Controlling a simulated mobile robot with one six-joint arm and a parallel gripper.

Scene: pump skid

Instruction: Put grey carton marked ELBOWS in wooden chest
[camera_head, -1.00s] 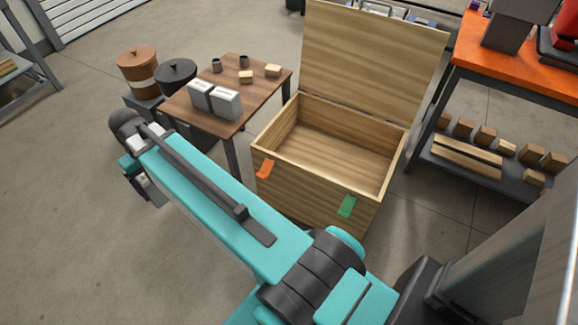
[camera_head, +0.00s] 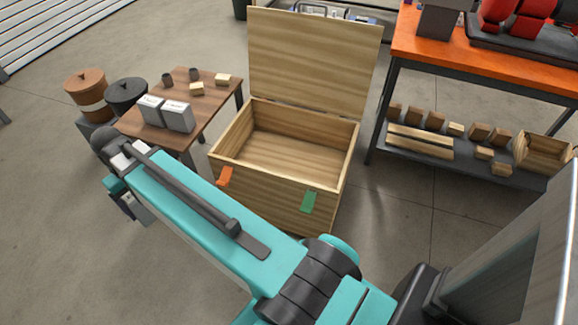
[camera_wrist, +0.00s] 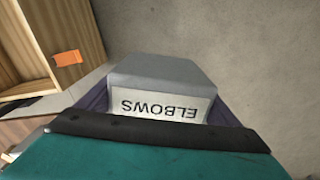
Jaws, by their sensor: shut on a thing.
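The grey carton marked ELBOWS (camera_wrist: 165,75) is in my gripper (camera_wrist: 160,107) in the wrist view. Its white label reads upside down there, and dark fingers sit on both sides of it. In the head view my forearm hides most of the gripper, and I cannot clearly make out the carton. The wooden chest (camera_head: 262,194) stands open and its inside looks empty. Its lid (camera_head: 312,60) is raised at the back. The chest also shows at the upper left of the wrist view (camera_wrist: 85,25), to the side of the carton and apart from it.
A small brown table (camera_head: 208,100) left of the chest holds two grey cartons (camera_head: 178,117), cups and small blocks. Lidded bins (camera_head: 88,92) stand beside it. An orange-topped workbench (camera_head: 480,62) stands to the right. Open floor lies between chest and workbench.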

